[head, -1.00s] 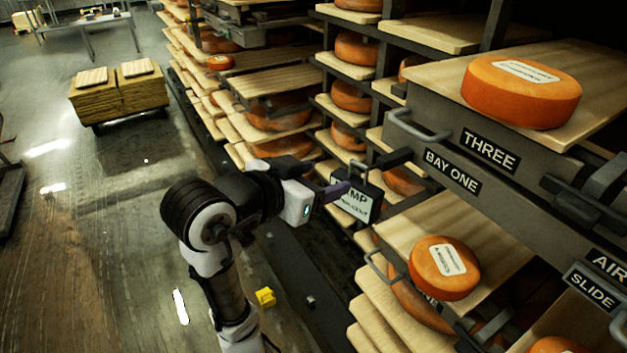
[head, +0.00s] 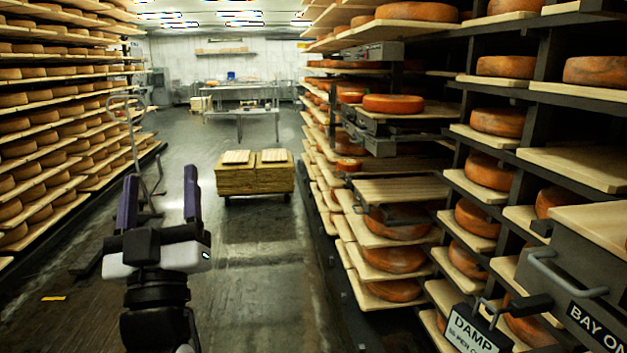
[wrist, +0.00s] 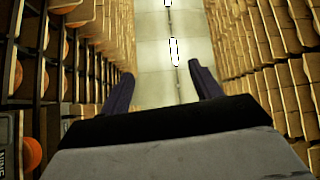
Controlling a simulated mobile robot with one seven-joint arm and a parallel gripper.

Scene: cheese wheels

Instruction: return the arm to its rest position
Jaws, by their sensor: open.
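My gripper (head: 160,188) stands upright at the lower left of the head view, over the aisle floor. Its two purple fingers are spread wide and point up, with nothing between them. In the wrist view the fingers of my gripper (wrist: 160,80) are also apart and empty, with shelves on both sides and the bright ceiling beyond. The arm is clear of the racks.
A right rack holds cheese wheels (head: 393,104) on boards. A left rack (head: 60,125) stands across the aisle. A board-stacked cart (head: 255,180) is ahead.

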